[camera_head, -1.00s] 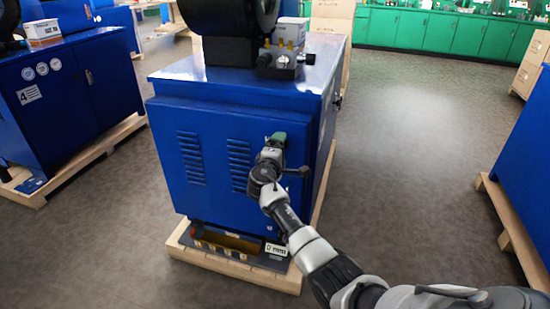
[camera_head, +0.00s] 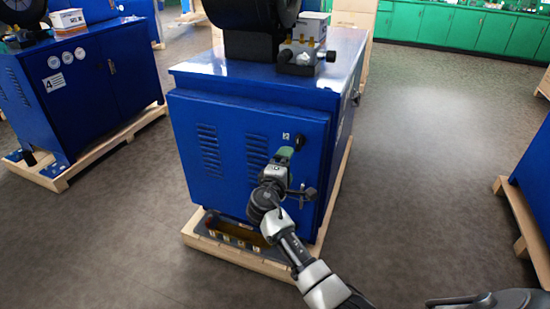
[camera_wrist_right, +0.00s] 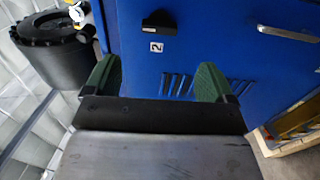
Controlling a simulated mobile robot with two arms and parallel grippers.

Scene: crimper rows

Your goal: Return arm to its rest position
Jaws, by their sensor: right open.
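My right gripper (camera_head: 284,156) is raised in front of the blue crimper cabinet (camera_head: 183,150), with my arm coming up from the lower right. In the right wrist view its two green fingertips (camera_wrist_right: 158,82) stand wide apart with nothing between them. Beyond them is the blue cabinet front with a black rotary knob (camera_wrist_right: 159,22), a label "2" (camera_wrist_right: 156,47) and vent slots. In the head view the knob (camera_head: 300,142) sits just above and right of the gripper. Whether the gripper touches the cabinet cannot be told. My left gripper is not in view.
The cabinet stands on a wooden pallet (camera_head: 240,262). Another blue cabinet marked "4" (camera_head: 90,95) stands at left, and a blue one on a pallet (camera_head: 522,225) at right. Green cupboards (camera_head: 455,35) line the back. Grey floor (camera_head: 430,150) is open right of the middle cabinet.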

